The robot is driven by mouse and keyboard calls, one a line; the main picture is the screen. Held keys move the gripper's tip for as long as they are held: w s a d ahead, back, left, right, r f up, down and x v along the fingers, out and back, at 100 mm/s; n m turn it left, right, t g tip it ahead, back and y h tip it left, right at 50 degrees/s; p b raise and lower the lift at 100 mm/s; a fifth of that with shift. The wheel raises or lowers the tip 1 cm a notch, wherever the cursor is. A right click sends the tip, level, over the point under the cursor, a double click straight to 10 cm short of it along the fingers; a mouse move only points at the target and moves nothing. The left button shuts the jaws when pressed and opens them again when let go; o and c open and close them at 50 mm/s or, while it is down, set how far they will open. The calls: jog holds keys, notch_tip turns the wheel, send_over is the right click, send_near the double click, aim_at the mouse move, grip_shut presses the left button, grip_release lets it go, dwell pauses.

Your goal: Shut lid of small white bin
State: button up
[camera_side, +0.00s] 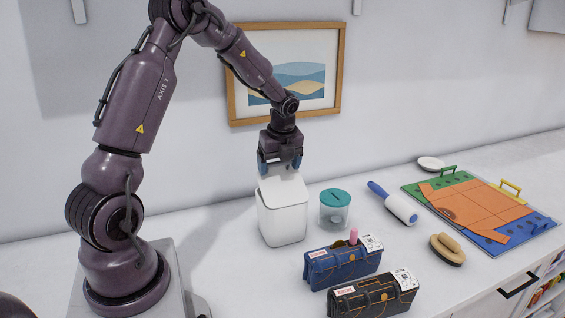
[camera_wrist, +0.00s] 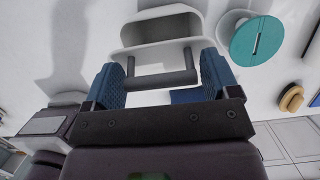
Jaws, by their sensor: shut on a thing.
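The small white bin (camera_side: 283,215) stands upright on the white counter below my gripper (camera_side: 280,165). Its white lid (camera_side: 283,174) is raised, standing up from the rim between my blue fingers. My gripper is shut on the lid, with one finger at each side of it. The bin's open top (camera_wrist: 160,30) shows just beyond. The lid's hinge is not clear to see.
A clear jar with a teal lid (camera_side: 335,197) stands close on the bin's right. A blue case (camera_side: 342,264) and a black case (camera_side: 372,297) lie in front. A lint roller (camera_side: 393,203), a brush (camera_side: 447,249) and a colourful board (camera_side: 478,205) are further right.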

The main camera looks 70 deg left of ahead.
jog(key=a+f+h, duration=0.2)
jog(key=shift+s+h, duration=0.1)
jog(key=shift+h, duration=0.3)
jog(key=shift+a+f, duration=0.25)
jog(key=shift+f, duration=0.45)
jog(key=shift+a+f, duration=0.25)
jog(key=shift+f, duration=0.45)
jog(key=o, duration=1.1)
jog(key=shift+o, duration=0.2)
notch_tip(320, 180, up, 13)
send_over(275, 174)
jog(key=a, duration=0.3)
jog(key=shift+w+d, duration=0.15)
jog(key=shift+w, duration=0.25)
